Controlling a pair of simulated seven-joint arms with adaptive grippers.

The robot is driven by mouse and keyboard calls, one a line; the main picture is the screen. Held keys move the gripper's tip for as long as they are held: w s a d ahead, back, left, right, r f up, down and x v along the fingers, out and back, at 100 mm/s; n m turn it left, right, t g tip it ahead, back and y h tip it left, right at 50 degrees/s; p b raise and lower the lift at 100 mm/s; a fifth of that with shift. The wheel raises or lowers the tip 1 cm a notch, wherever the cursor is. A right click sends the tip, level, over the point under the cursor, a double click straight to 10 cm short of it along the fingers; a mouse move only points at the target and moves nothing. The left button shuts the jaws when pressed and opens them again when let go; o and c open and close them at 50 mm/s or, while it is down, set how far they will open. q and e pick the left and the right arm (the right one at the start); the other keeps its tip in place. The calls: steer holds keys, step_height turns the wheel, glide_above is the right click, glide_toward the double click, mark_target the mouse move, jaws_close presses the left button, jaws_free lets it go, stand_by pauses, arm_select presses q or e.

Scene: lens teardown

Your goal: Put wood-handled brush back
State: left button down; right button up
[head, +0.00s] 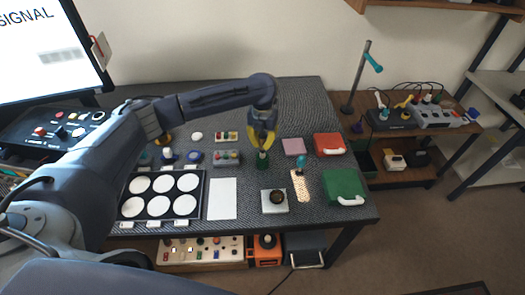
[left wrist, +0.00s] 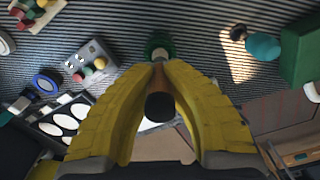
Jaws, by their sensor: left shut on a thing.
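My left gripper (head: 262,142) is shut on the wood-handled brush. In the left wrist view, the brush's brown handle (left wrist: 159,82) with its dark end (left wrist: 160,106) sits between the yellow fingers (left wrist: 160,75). A small green holder (head: 262,158) stands on the dark mat directly below the fingers. It also shows in the left wrist view (left wrist: 155,39), with a pale part of the brush over it. The fingers hide much of the brush in the head view, and I cannot tell how far it is inside the holder. My right gripper is not in view.
A grey button box (head: 227,158) stands left of the holder, a pink pad (head: 293,147) and red case (head: 329,145) right. A teal-topped tool stands by a perforated board (head: 301,187). A green case (head: 345,188), lens plate (head: 274,208), white sheet (head: 222,198) and disc tray (head: 204,190) lie nearer.

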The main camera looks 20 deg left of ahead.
mark_target(263, 151)
arm_select(q)
steer(key=shift+f, duration=2.3)
steer(key=c, duration=1.5)
jaws_free()
steer(key=shift+f, duration=0.15)
step_height(263, 151, up, 12)
steer(key=shift+r, duration=0.15)
